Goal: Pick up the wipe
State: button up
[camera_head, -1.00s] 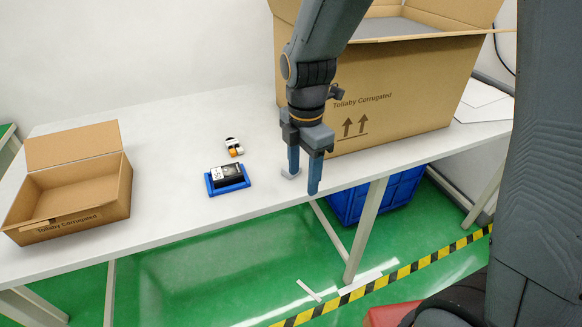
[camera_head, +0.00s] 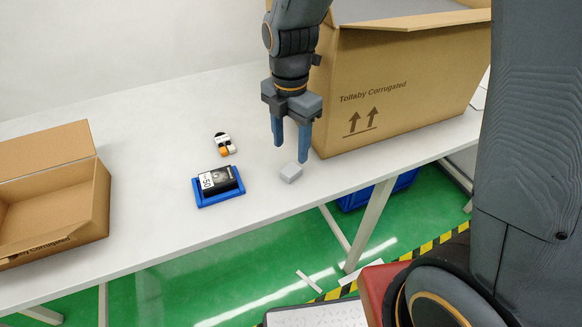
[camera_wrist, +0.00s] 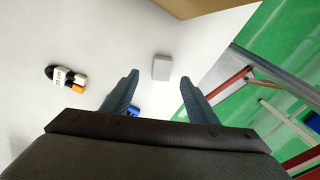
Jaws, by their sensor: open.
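The wipe looks like a small light-grey block (camera_head: 291,173) lying on the white table (camera_head: 150,235) near its front edge. My gripper (camera_head: 290,153) is open and empty, with its blue fingers pointing down just above and behind the block. In the wrist view the block (camera_wrist: 162,68) lies ahead of the two spread fingertips (camera_wrist: 160,82), in line with the gap between them. I cannot tell the exact height between fingers and block.
A blue tray (camera_head: 240,193) holding a black box (camera_head: 218,180) lies left of the block. A small white, black and orange item (camera_head: 224,144) lies behind the tray. A large carton (camera_head: 400,105) stands close on the right, and a small open carton (camera_head: 75,215) at left.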

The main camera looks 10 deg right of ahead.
aim_at(291, 169)
jog(key=f, duration=0.1)
jog(key=f+p, duration=0.1)
jog(key=f, duration=0.3)
jog(key=shift+s+f+p, duration=0.15)
jog(key=shift+s+p, duration=0.15)
jog(key=shift+s, duration=0.05)
jog(key=shift+f, duration=0.7)
jog(key=c, duration=1.2)
jog(key=shift+r, duration=0.15)
notch_tip(291, 169, up, 18)
jog(key=b, duration=0.2)
